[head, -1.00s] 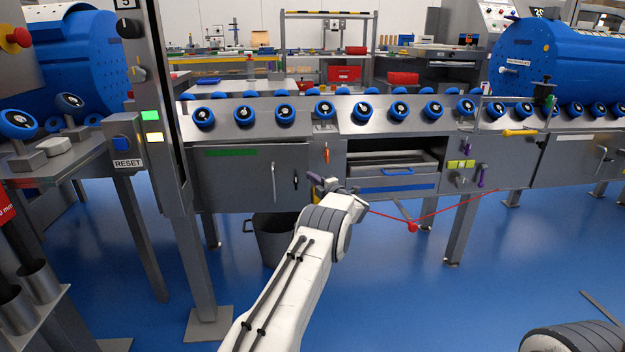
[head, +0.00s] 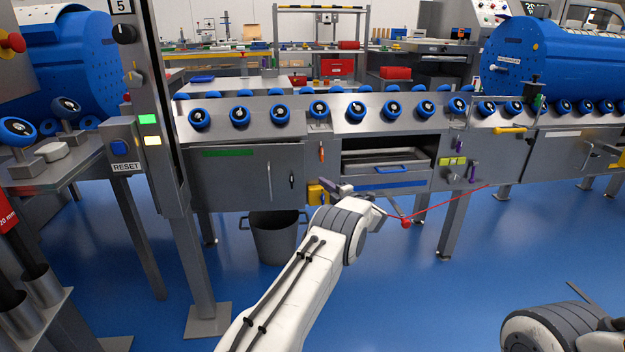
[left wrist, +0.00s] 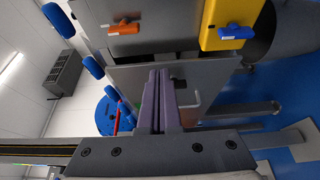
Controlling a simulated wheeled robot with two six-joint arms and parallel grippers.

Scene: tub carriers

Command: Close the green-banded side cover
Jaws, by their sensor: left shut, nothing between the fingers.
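The green-banded side cover (head: 225,180) is a grey panel at centre left in the head view, with a green strip at its top left, a pale upright handle and a dark knob. In the left wrist view the panel (left wrist: 215,85) shows turned on its side, with its handle, and its free edge seems to stand a little off the frame. How far it is ajar I cannot tell. My left gripper (head: 330,187) is shut and empty, just right of the cover's free edge; its purple fingers (left wrist: 160,100) overlap the panel. My right gripper (head: 585,298) shows only partly at lower right.
An orange latch (head: 321,151) and a yellow block (head: 317,193) with a blue latch (left wrist: 237,32) sit beside the cover. An open bay with a blue-banded drawer front (head: 392,184) lies to the right. A grey bin (head: 275,235) stands below, and a post (head: 150,140) at left.

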